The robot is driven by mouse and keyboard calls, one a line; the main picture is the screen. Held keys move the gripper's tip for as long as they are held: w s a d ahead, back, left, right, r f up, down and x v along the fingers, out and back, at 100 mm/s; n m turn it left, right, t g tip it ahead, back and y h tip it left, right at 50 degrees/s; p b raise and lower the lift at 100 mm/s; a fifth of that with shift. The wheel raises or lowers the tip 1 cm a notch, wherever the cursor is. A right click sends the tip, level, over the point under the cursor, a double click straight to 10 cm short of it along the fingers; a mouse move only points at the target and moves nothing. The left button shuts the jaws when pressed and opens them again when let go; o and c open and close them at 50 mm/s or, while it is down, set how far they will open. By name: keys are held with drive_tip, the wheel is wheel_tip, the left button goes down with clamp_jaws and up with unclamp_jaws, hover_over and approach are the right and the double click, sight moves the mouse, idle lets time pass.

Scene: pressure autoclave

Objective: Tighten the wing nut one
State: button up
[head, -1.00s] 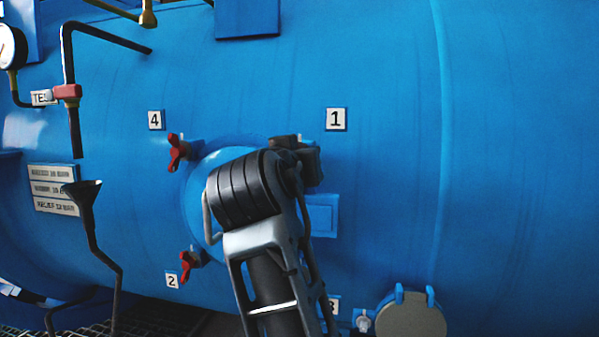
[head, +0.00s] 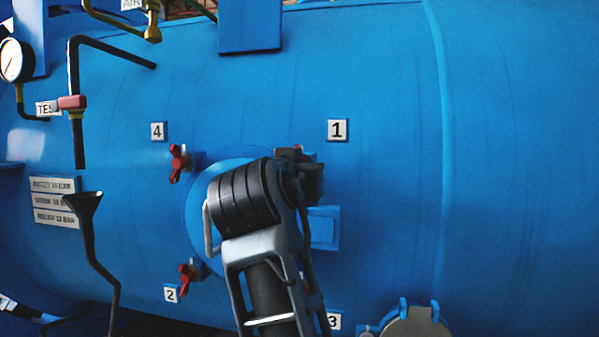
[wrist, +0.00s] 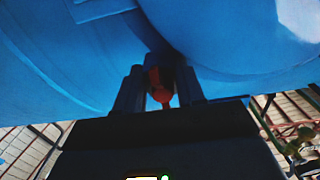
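Wing nut one is the red nut by the "1" label (head: 338,130), at the upper right of the round blue hatch (head: 203,190). My arm and gripper (head: 308,175) cover most of it in the head view. In the wrist view the red wing nut (wrist: 160,88) sits between the two dark fingers of my gripper (wrist: 161,92). The fingers stand on either side of it, close to it. Whether they press on it is too dark to tell.
Red wing nuts by labels 4 (head: 179,163) and 2 (head: 188,275) sit at the hatch's left side. Label 3 (head: 334,320) is below, partly behind my arm. A pressure gauge (head: 14,61), pipes and a black funnel (head: 83,203) are at left. The vessel wall at right is bare.

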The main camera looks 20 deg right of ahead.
drive_tip(key=shift+o, duration=0.7)
drive_tip(key=shift+r, duration=0.1)
drive_tip(key=shift+a, duration=0.1)
drive_tip(key=v, duration=0.7)
drive_tip(key=shift+s+a, duration=0.2)
drive_tip(key=shift+s, duration=0.1)
